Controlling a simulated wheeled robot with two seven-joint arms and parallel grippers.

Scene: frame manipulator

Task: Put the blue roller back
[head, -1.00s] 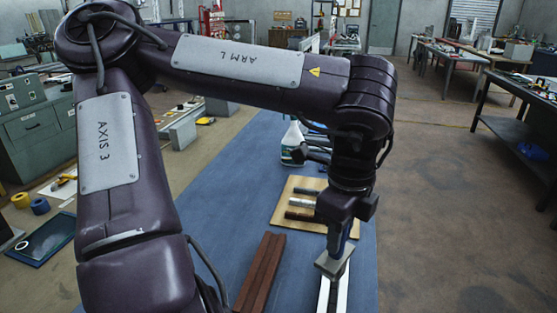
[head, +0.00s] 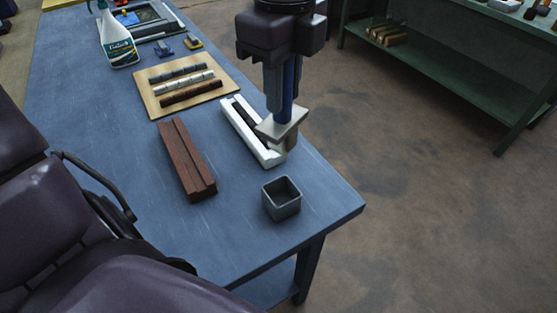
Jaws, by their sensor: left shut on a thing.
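My left gripper (head: 284,95) points down and is shut on the blue handle of the roller (head: 288,78). The roller is upright, with a pale grey head (head: 283,122) at its lower end. The head is over the near right end of a white channel (head: 270,157) with a dark strip inside. I cannot tell whether the head touches the channel. A small open grey square cup (head: 282,199) stands empty just nearer than the channel. My right gripper is not in view.
A grooved brown block (head: 187,165) lies left of the channel on the blue table (head: 325,195). A green bench (head: 440,65) stands right.

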